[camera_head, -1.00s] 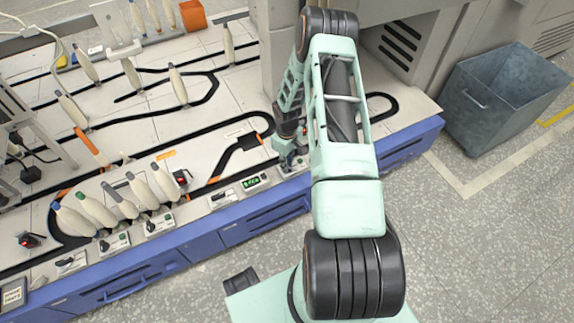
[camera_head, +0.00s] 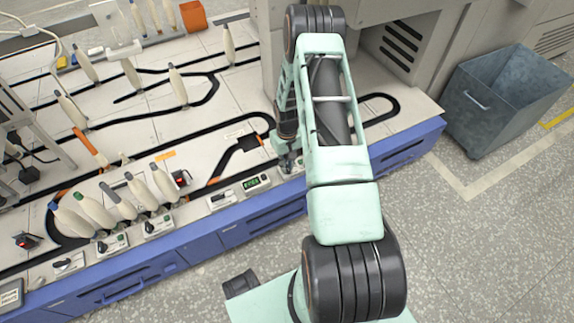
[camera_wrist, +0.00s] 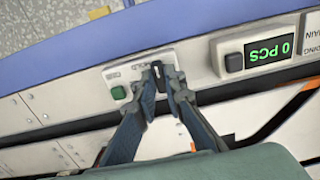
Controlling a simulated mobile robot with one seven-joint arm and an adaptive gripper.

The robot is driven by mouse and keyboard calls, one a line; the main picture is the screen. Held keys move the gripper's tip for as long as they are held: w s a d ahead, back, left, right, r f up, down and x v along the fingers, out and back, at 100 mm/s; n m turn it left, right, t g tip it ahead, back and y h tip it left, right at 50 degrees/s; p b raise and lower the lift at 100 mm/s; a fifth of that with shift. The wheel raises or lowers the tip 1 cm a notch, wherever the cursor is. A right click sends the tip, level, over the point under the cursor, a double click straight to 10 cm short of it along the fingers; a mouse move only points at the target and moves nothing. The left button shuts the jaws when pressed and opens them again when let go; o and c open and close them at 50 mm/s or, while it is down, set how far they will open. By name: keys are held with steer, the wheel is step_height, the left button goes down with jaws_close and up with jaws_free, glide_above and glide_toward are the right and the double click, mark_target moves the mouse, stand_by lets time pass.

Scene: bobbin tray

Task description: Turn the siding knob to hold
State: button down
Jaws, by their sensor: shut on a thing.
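The siding knob (camera_wrist: 157,70) is a small black knob on a pale label plate (camera_wrist: 125,76) on the tray's front strip, seen in the wrist view. Upside-down lettering on the plate seems to include "HOLD" beside the knob. A green button (camera_wrist: 119,93) sits on the same plate. My gripper (camera_wrist: 163,84) has its two dark fingers closed around the knob, hiding part of it, so its exact pointing is hard to tell. In the head view my gripper (camera_head: 287,160) is down at the front strip, and the arm hides much of the plate there.
A counter with a green display (camera_head: 257,184) stands left of my gripper in the head view. Several bobbins (camera_head: 140,193) stand further left with black-knob plates (camera_head: 112,243) before them. A grey bin (camera_head: 505,98) stands on the floor at right.

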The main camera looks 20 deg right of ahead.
steer(key=c, duration=2)
jaws_free()
steer(key=shift+r, duration=0.1)
step_height(320, 180, up, 12)
steer(key=shift+f, duration=0.1)
